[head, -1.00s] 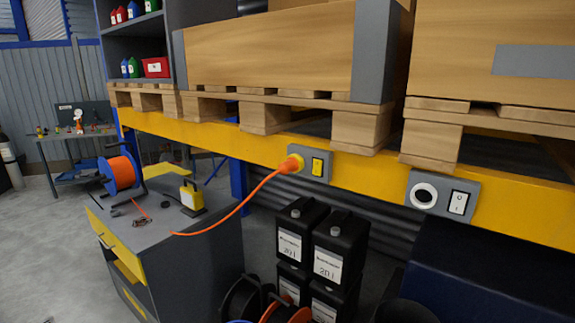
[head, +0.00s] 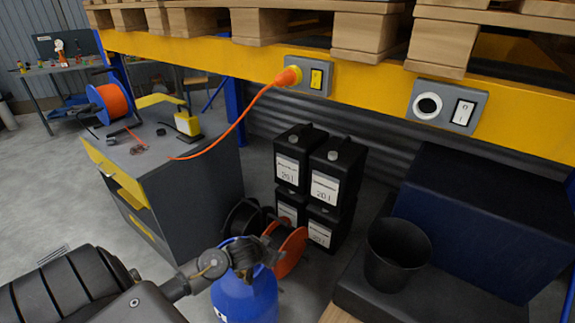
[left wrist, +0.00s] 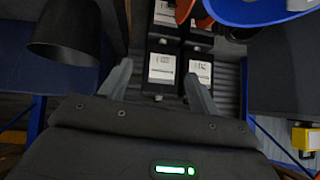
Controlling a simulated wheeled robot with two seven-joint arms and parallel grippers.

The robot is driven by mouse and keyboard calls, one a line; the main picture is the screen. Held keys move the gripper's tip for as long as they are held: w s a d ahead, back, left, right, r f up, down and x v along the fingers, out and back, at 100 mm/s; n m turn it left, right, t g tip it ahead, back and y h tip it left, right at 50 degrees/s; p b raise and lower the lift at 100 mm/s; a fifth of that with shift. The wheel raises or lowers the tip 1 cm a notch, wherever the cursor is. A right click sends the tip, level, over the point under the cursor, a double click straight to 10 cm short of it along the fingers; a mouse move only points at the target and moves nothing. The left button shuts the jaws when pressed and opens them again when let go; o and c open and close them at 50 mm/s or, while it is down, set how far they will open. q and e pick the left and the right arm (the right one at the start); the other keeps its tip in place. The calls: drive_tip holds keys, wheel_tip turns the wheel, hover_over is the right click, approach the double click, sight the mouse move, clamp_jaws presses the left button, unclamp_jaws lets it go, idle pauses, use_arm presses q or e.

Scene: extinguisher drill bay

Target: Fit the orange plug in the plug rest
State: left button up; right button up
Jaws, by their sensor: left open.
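The orange plug (head: 289,76) sits in the yellow socket of the left grey panel (head: 309,64) on the yellow beam. Its orange cord hangs down to the workbench. A second grey panel (head: 469,88) to the right has an empty white ring with a dark hole (head: 428,105) and a white switch; I cannot tell whether this ring is the plug rest. My left gripper (head: 262,252) is low in front of the blue cylinder, well below the plug. Its fingers are apart and empty in the left wrist view (left wrist: 157,72). The plug is not visible there. My right gripper is out of view.
A grey workbench (head: 190,215) with a cable reel (head: 112,102) stands left. Black canisters (head: 325,180), a blue cylinder (head: 245,298) and cable drums (head: 290,252) stand below the beam. A black bin (head: 396,255) and dark blue box (head: 490,225) are right.

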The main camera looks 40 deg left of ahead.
sight(279, 81)
use_arm(q)
drive_tip(key=w+a+r+t, duration=0.2)
drive_tip(key=w+r, duration=0.1)
drive_tip(key=r, duration=0.6)
drive_tip(key=w+a+r+t, duration=0.1)
drive_tip(key=w+r, duration=0.3)
drive_tip(key=r, duration=0.5)
drive_tip(key=s+r+t, duration=0.2)
drive_tip(key=r+t, duration=0.1)
drive_tip(key=r, duration=1.3)
drive_tip(key=s+a+r+t+b, duration=0.1)
drive_tip(key=s+r+t, duration=0.1)
drive_tip(key=r, duration=1.5)
drive_tip(key=shift+a+r+t+h, duration=0.2)
drive_tip(key=shift+a+t+h, duration=0.1)
drive_tip(key=shift+t, duration=0.1)
drive_tip(key=shift+w, duration=0.1)
drive_tip(key=w+p, duration=0.1)
drive_tip(key=w, duration=0.6)
drive_tip(key=shift+w+a, duration=0.1)
drive_tip(key=shift+w, duration=0.85)
